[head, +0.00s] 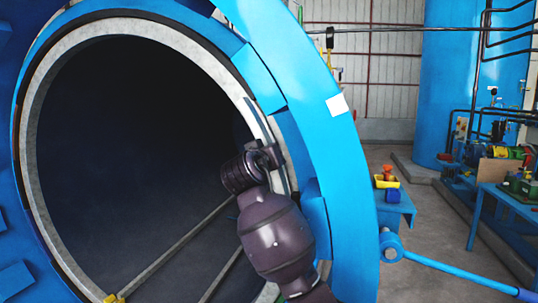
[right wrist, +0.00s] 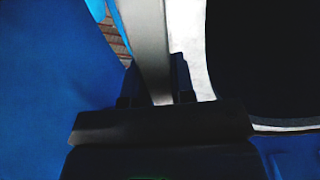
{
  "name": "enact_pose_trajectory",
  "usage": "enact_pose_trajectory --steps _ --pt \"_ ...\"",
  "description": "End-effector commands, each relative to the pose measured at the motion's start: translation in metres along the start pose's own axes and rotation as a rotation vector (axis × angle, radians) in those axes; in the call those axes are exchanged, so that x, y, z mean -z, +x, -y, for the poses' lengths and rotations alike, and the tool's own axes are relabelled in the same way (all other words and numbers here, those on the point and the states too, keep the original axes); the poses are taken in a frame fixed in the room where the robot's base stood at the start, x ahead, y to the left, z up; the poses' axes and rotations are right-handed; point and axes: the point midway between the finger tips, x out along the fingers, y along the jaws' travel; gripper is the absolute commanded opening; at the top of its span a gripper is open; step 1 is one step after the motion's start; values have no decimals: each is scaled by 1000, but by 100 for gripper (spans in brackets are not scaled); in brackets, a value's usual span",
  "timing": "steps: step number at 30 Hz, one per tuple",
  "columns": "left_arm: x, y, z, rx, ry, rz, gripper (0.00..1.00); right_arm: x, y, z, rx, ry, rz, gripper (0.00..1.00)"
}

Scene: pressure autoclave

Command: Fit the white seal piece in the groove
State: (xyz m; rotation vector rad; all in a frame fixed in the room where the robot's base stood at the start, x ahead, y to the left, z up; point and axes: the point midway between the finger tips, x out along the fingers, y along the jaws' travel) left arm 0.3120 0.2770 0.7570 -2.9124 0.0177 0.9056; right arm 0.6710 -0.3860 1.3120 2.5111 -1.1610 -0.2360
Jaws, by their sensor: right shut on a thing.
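The white seal piece shows as a pale grey strip (right wrist: 145,35) in the right wrist view, running up from between my fingers. In the head view a narrow pale strip (head: 258,120) shows at the right side of the round opening, partly hidden by my gripper. My right gripper (head: 266,152) is shut on the strip; its fingers also show in the right wrist view (right wrist: 158,85). The pale grey rim (head: 37,150) circles the dark opening. I cannot make out the groove, or whether the strip sits in it. My left gripper is not in view.
The big blue door ring (head: 345,170) stands close to the right of my arm, with a blue handle bar (head: 455,274) low right. Rails (head: 170,255) run inside the dark chamber. A bench with a yellow bin (head: 386,183) and a machine table (head: 505,190) stand behind.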

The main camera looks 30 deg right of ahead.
Motion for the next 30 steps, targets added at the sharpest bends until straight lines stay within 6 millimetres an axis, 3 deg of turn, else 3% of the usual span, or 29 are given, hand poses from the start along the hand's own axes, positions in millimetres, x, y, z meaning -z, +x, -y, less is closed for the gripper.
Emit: enact_pose_trajectory --steps 10,30 --pt "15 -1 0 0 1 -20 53 1 -2 -1 0 2 3 0" --pt "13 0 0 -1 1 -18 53 -1 52 0 -1 1 3 0"
